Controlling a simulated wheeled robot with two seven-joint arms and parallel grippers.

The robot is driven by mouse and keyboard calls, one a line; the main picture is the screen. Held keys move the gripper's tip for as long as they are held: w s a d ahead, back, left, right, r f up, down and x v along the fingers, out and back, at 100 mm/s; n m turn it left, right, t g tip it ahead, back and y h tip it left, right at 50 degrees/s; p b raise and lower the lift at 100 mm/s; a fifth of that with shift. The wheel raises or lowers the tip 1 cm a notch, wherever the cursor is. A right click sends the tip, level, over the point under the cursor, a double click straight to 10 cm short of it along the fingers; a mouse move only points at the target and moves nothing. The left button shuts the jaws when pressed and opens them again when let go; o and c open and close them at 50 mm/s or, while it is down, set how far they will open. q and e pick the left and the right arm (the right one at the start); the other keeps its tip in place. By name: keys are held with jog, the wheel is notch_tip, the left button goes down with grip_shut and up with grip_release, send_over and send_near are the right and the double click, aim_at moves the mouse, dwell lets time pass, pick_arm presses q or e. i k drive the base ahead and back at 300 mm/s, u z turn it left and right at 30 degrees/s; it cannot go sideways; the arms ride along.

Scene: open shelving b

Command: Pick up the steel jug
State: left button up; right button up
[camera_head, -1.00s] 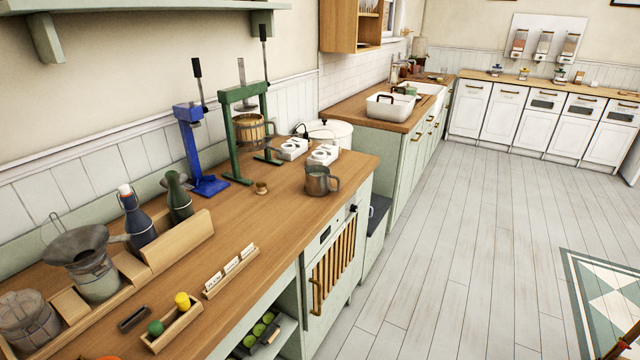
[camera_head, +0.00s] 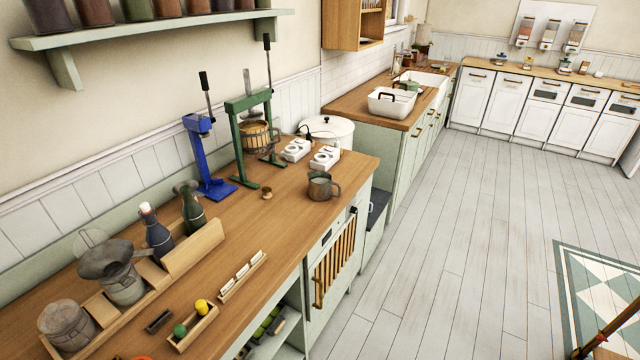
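The steel jug (camera_head: 320,187) is a small grey metal jug with a handle on its right side. It stands upright near the right front edge of the wooden counter (camera_head: 290,206). Neither of my grippers shows in the head view, so nothing of mine is seen near the jug.
White devices (camera_head: 325,157) stand just behind the jug. A green press (camera_head: 247,130) and a blue press (camera_head: 207,165) stand to its left. Bottles (camera_head: 157,233) and a small wooden tray (camera_head: 193,328) are nearer. The floor (camera_head: 455,240) right of the counter is clear.

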aim_at(324, 187)
jog(key=k, duration=0.55)
jog(key=z, duration=0.6)
jog(key=i, duration=1.4)
jog(key=z, duration=0.45)
